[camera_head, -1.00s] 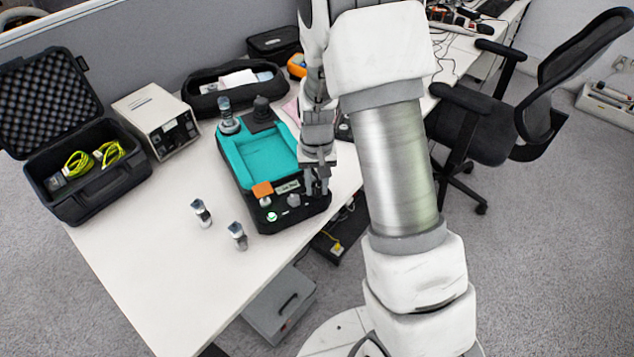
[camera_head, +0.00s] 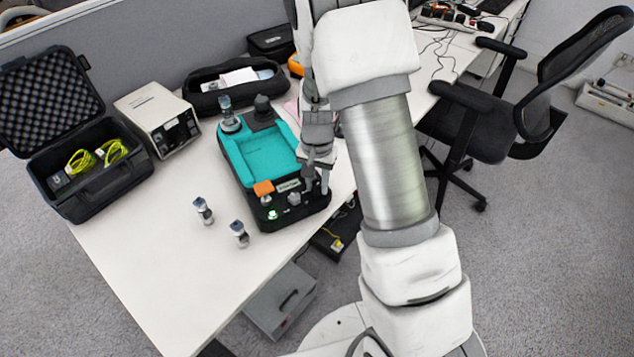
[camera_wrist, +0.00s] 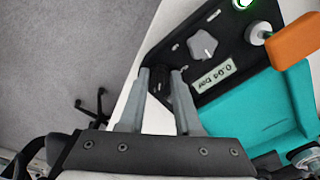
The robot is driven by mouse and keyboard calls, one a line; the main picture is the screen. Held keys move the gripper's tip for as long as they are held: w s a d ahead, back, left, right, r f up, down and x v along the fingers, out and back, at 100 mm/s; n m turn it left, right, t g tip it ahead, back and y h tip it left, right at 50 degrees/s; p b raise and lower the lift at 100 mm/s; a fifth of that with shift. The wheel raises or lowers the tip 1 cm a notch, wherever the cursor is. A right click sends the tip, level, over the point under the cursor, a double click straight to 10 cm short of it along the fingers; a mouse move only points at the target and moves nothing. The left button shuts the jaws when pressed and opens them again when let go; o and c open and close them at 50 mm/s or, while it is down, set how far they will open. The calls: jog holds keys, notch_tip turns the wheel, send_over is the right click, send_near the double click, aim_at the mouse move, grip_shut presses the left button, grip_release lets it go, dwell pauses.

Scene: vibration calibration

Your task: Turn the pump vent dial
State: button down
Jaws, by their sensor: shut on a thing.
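The pump unit (camera_head: 233,178) is a black case with a teal tray on the table. Its front panel holds a grey knob (camera_wrist: 203,45), an orange part (camera_head: 263,188), a green-lit button (camera_head: 272,214) and a small display in bar (camera_wrist: 213,72). A dark dial (camera_wrist: 160,86), seemingly the vent dial, sits at the panel's corner. My gripper (camera_head: 317,186) reaches down to that corner from above. In the wrist view its fingers (camera_wrist: 161,74) stand on either side of the dark dial and are shut on it. The fingers hide part of the dial.
Two small metal sensors (camera_head: 203,211) (camera_head: 239,233) stand on the table left of the pump. Behind are an open foam-lined case (camera_head: 90,180), a beige instrument box (camera_head: 158,119) and a black pouch (camera_head: 232,86). The table's front left is clear. An office chair (camera_head: 490,120) stands right.

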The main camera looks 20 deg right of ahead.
aim_at(317, 186)
jog(key=c, duration=0.6)
grip_release()
notch_tip(317, 186, up, 17)
jog(key=p, duration=0.3)
jog(key=shift+r, duration=0.2)
